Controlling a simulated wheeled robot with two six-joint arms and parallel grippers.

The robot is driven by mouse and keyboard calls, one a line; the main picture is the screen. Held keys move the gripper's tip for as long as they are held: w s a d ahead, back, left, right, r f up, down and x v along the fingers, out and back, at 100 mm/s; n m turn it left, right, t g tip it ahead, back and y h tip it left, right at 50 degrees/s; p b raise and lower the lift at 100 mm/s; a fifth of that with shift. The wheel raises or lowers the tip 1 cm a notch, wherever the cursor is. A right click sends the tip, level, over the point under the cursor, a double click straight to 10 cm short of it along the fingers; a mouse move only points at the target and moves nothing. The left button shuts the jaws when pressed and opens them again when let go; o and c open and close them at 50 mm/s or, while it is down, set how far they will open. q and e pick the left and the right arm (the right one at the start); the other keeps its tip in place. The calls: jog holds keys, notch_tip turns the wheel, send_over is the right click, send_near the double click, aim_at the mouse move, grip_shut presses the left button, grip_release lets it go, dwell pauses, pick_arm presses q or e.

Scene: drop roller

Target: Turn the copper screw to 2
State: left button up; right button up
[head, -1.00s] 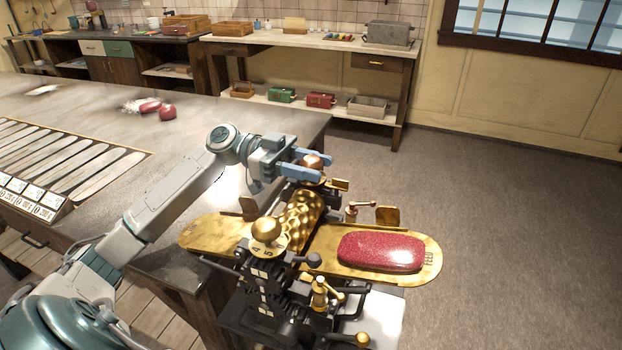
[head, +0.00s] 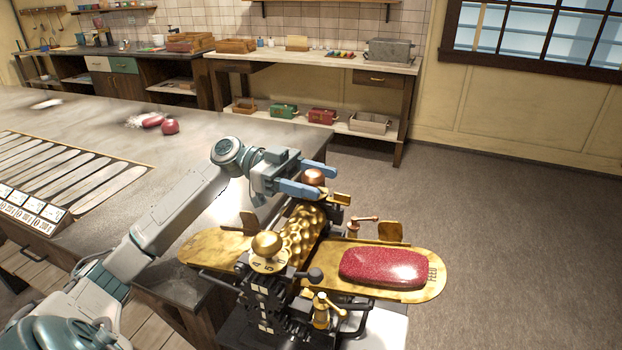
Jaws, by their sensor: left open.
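The copper screw's rounded copper head (head: 314,177) is at the far end of the brass drop roller machine (head: 304,230). My left gripper (head: 329,181) is open, with its two blue fingers around the copper head, one on the far side and one on the near side. I cannot tell whether either finger touches it. A brass knob (head: 267,244) with a numbered dial (head: 268,263) is at the machine's near end. The lower part of the copper screw and any marks by it are hidden. My right gripper is not in view.
A red glittery slab (head: 384,267) lies on the brass feed tray (head: 436,284) at right. A small copper crank (head: 364,219) and a brass plate (head: 391,231) stand behind it. The grey worktable (head: 95,118) holds red lumps (head: 170,126) and a rack of strips (head: 65,170).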

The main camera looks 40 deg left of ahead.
pick_arm(q)
jog(key=shift+a+f, duration=0.15)
jog(key=shift+a, duration=0.3)
jog(key=shift+s+a+b, duration=0.15)
jog(key=shift+a+b, duration=0.65)
jog(key=shift+a, duration=0.35)
jog(key=s+a+b, duration=0.1)
jog(key=a+b, duration=0.1)
jog(key=a, duration=0.5)
jog(key=shift+a+b, duration=0.25)
jog(key=shift+b, duration=0.1)
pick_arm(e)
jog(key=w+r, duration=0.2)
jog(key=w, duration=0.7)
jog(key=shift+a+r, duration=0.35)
pick_arm(q)
jog(key=shift+o, duration=0.3)
